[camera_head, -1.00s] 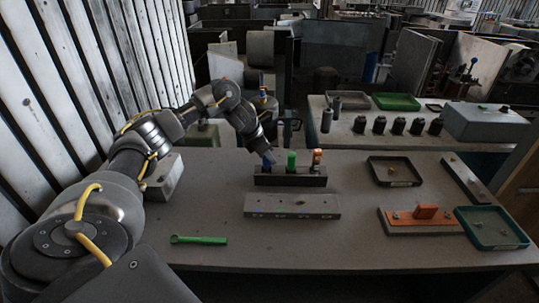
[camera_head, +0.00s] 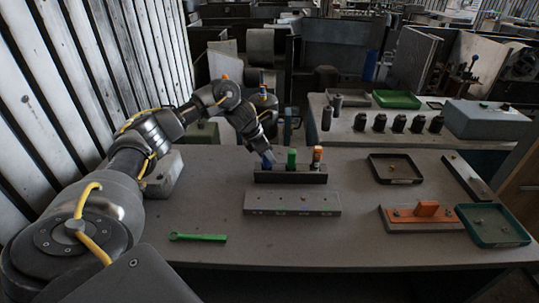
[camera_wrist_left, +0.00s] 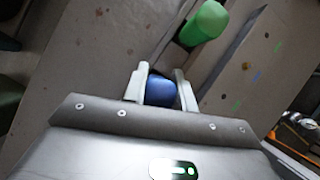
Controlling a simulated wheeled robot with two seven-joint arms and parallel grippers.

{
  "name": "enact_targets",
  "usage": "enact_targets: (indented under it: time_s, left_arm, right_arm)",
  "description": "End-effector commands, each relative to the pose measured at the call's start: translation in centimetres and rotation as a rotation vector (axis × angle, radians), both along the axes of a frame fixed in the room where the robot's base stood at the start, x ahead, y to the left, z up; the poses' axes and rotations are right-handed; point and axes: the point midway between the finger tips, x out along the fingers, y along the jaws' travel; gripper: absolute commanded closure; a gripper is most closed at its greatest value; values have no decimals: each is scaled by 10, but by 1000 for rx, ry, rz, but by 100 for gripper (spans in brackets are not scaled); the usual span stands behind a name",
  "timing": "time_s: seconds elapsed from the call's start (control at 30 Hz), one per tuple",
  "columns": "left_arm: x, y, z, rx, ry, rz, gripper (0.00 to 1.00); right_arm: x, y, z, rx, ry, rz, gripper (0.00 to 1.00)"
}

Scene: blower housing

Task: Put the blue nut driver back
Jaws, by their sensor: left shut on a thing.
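The blue nut driver (camera_head: 267,159) is at the left end of the dark rack (camera_head: 290,177), beside a green-handled driver (camera_head: 291,158) and an orange-handled one (camera_head: 317,156). My left gripper (camera_head: 266,155) reaches down over the blue nut driver and is shut on its handle. In the left wrist view the blue handle (camera_wrist_left: 160,92) sits between the two fingers, with the green handle (camera_wrist_left: 205,22) close by. I cannot tell how deep its shaft sits in the rack. My right gripper is not in view.
A grey block (camera_head: 292,203) lies in front of the rack, and a green wrench (camera_head: 197,237) lies at front left. An orange fixture (camera_head: 427,212), a dark tray (camera_head: 395,170) and a green tray (camera_head: 491,226) stand to the right. The table's front middle is clear.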

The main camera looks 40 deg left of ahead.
Motion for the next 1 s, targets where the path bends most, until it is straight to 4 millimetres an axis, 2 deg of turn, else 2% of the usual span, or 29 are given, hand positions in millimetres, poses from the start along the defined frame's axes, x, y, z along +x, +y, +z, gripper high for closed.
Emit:
enact_targets:
  time_s: [0.13, 0.17, 0.33, 0.53, 0.7, 1.0]
  left_arm:
    - [0, 0, 1, -1, -1, 0, 100]
    - [0, 0, 1, -1, -1, 0, 70]
    - [0, 0, 0, -1, -1, 0, 48]
    - [0, 0, 0, -1, -1, 0, 48]
    - [0, 0, 0, 0, 0, 0, 26]
    - [0, 0, 1, -1, -1, 0, 26]
  right_arm:
    - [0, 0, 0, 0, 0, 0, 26]
    - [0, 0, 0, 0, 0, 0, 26]
    - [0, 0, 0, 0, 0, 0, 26]
    - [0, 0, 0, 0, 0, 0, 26]
    - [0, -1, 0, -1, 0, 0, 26]
    - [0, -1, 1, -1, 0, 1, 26]
